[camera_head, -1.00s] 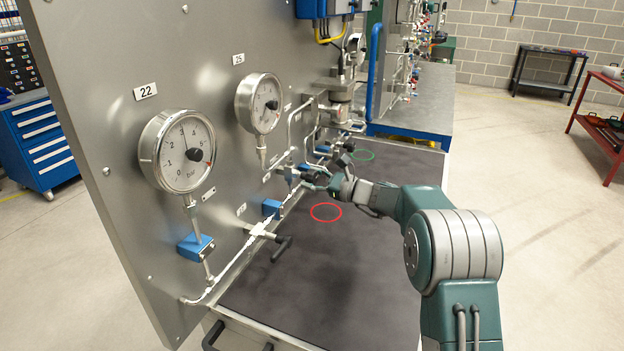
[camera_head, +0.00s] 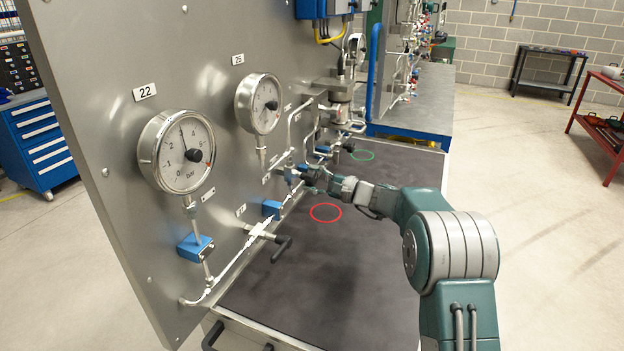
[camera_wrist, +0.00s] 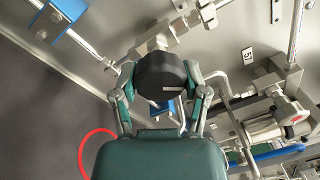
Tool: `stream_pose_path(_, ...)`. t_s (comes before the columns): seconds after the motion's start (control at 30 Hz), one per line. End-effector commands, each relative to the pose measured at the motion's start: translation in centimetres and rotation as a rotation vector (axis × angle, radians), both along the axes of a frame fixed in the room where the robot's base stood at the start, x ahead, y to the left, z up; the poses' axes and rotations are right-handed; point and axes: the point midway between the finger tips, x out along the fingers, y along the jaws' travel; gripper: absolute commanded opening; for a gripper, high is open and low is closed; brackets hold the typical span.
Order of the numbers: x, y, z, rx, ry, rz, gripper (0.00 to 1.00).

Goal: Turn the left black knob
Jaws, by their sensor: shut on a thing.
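A black round knob (camera_wrist: 163,75) sits between the two fingers of my gripper (camera_wrist: 160,85) in the wrist view. The fingers are closed on it from both sides. The knob is on a metal valve fitting of the panel's pipework. In the head view, my gripper (camera_head: 318,180) reaches the pipework on the panel's lower right part, and the knob (camera_head: 308,178) is small and partly covered there. A mark on the knob's face is too small to read.
The grey panel (camera_head: 95,100) carries gauge 22 (camera_head: 178,151) and gauge 25 (camera_head: 258,103). A red ring (camera_head: 326,204) and a green ring (camera_head: 363,148) mark the dark shelf (camera_head: 340,270), which is mostly clear.

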Motion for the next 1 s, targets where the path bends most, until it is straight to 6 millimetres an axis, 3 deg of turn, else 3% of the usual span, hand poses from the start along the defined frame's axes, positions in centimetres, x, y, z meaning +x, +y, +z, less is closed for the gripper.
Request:
stream_pose_path(0.57, -0.12, 0.15, -0.22, -0.015, -0.031, 0.005, 0.11)
stream_pose_path(0.6, -0.13, 0.15, -0.23, -0.015, -0.031, 0.005, 0.63)
stream_pose_path(0.67, -0.13, 0.16, -0.24, -0.015, -0.031, 0.005, 0.90)
stream_pose_path(0.7, -0.12, 0.15, -0.22, -0.015, -0.031, 0.005, 0.93)
stream_pose_path(1.0, -0.06, 0.06, -0.12, -0.014, -0.031, 0.003, 0.93)
